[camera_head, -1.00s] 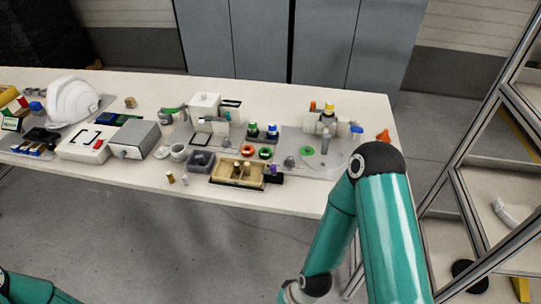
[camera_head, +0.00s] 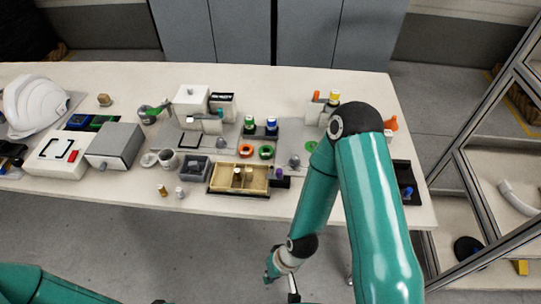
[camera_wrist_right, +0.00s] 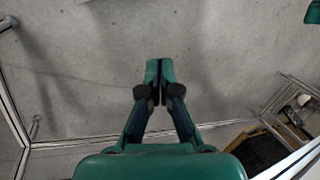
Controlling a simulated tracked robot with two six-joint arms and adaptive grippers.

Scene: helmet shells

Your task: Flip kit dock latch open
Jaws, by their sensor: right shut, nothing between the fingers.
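I cannot tell for sure which part is the kit dock latch. A black dock-like tray (camera_head: 400,172) with a small blue part (camera_head: 408,191) lies at the right end of the table, partly behind my right arm. My right gripper's fingers are shut and empty over the bare floor in the right wrist view (camera_wrist_right: 160,72). In the head view, the right wrist hangs in front of the table's near edge, away from the objects on the table. Only a teal link of my left arm shows at lower left; its gripper is out of frame.
The white table (camera_head: 120,190) carries a white helmet (camera_head: 36,104), a grey box (camera_head: 115,146), a wooden compartment tray (camera_head: 226,180) and bottles with green and blue caps (camera_head: 260,124). A metal shelf rack (camera_head: 480,200) stands at right. The floor in front is clear.

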